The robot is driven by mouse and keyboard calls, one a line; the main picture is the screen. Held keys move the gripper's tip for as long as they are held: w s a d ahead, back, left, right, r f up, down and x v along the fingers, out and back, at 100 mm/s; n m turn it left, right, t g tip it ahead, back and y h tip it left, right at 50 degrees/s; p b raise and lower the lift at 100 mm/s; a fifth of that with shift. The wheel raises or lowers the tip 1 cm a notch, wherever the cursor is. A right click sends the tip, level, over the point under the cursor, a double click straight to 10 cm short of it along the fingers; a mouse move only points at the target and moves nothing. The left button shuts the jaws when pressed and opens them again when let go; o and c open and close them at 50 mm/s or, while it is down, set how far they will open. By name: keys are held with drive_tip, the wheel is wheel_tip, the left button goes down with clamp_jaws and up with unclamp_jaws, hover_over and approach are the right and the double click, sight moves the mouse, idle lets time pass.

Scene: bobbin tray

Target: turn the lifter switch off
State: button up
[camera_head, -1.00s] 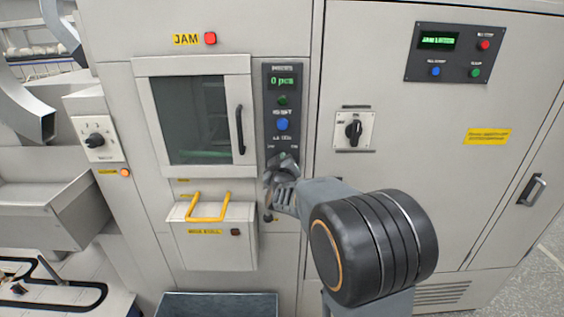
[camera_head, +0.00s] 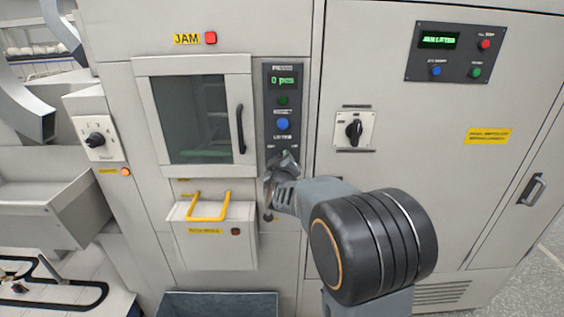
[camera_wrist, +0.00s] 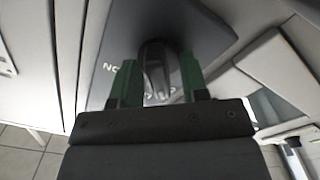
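The lifter switch sits low on the dark control panel (camera_head: 269,100) beside the window; my gripper (camera_head: 287,160) hides it in the head view. In the wrist view, the switch (camera_wrist: 156,72) is a dark grey knob standing between my gripper's two green fingers (camera_wrist: 159,78). The exact angle of the knob is hard to tell.
A windowed door (camera_head: 196,115) with a black handle is left of the panel. Below it a box (camera_head: 222,240) with a yellow handle juts out. A black rotary switch (camera_head: 354,129) on a cabinet door is at right. A red JAM lamp (camera_head: 210,38) is above.

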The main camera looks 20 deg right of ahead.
drive_tip(key=b+v, duration=0.1)
drive_tip(key=v, duration=1.3)
drive_tip(key=shift+w, duration=0.1)
idle(0.3)
